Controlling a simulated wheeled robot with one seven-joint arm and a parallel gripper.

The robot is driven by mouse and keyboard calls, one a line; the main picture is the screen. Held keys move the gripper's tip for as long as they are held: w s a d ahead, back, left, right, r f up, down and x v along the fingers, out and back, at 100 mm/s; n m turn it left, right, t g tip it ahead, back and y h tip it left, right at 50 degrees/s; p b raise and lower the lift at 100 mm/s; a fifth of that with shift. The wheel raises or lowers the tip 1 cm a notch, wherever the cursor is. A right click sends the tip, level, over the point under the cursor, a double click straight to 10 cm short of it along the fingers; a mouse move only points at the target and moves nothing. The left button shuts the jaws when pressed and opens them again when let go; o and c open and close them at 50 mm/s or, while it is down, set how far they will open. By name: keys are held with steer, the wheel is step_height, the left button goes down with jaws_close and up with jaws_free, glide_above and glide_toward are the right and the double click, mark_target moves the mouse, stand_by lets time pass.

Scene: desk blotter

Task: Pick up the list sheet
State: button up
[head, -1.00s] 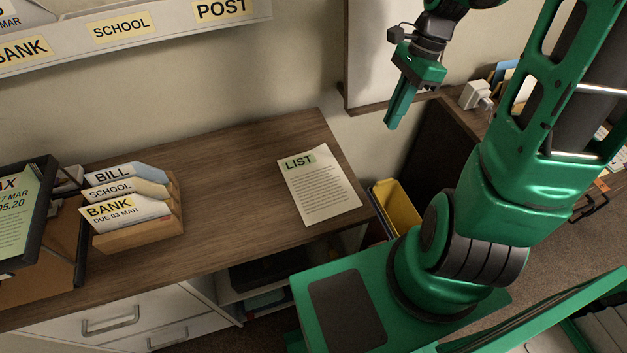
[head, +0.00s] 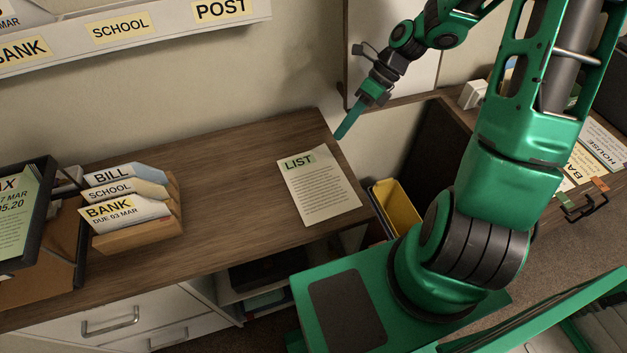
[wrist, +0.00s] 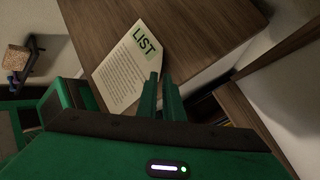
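The list sheet (head: 320,190) is a cream page with a green LIST label and lines of print. It lies flat on the wooden desk top (head: 235,165), near its right end. In the wrist view the sheet (wrist: 125,75) lies beyond the fingers, its LIST label near their tips. My gripper (head: 341,136) is above the desk's back right corner, slanting down to the left, apart from the sheet. In the wrist view the fingers of my gripper (wrist: 161,75) stand a little apart with a narrow gap and nothing between them.
A wooden holder (head: 150,235) with BILL, SCHOOL and BANK envelopes stands on the desk's left. A labelled wall shelf (head: 150,35) hangs above. A yellow bin (head: 397,207) is right of the desk. The desk's middle is clear.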

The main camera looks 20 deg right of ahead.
steer(key=x, duration=0.3)
steer(key=w+x, duration=0.1)
steer(key=shift+a, duration=0.45)
steer(key=shift+a+f, duration=0.25)
steer(key=shift+f, duration=0.2)
jaws_close()
steer(key=shift+r, duration=0.1)
